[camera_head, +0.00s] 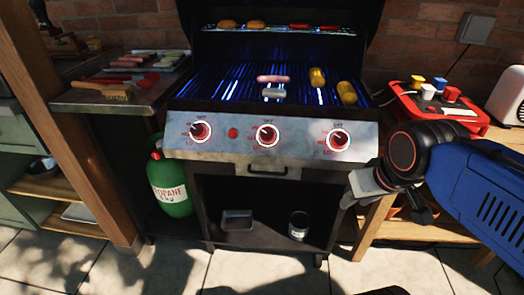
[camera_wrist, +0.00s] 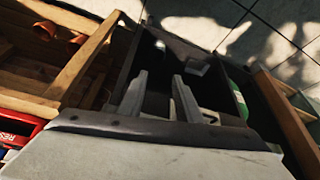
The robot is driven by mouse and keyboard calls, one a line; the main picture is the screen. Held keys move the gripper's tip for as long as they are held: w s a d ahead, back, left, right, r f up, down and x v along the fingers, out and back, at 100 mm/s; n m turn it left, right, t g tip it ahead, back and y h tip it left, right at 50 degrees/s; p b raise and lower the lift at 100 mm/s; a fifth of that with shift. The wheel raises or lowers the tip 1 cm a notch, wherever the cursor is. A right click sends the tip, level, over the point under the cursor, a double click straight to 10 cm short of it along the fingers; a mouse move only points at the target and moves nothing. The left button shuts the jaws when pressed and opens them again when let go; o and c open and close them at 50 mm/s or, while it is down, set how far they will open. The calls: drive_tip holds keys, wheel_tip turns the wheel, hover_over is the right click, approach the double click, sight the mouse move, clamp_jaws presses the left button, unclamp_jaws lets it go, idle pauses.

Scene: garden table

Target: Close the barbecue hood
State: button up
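The barbecue (camera_head: 270,130) stands in the middle of the head view with its dark hood (camera_head: 285,14) raised. Only the lower part of the hood's inside shows; its top and any handle on it are out of frame. My gripper (camera_head: 354,193) is at the right front corner of the barbecue, just below the level of the knob panel. In the wrist view my gripper (camera_wrist: 160,76) has its two fingers apart with nothing between them. The barbecue's pale front panel (camera_wrist: 150,160) fills the bottom of that view. I cannot tell whether the gripper touches the barbecue.
Corn (camera_head: 346,92) and a sausage (camera_head: 273,79) lie on the grate; more food sits on the upper rack (camera_head: 280,30). A green propane tank (camera_head: 170,183) stands at left. A red tray (camera_head: 440,112) with sauces and a white appliance (camera_head: 508,97) occupy the right table.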

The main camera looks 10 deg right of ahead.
drive_tip(key=shift+c, duration=0.8)
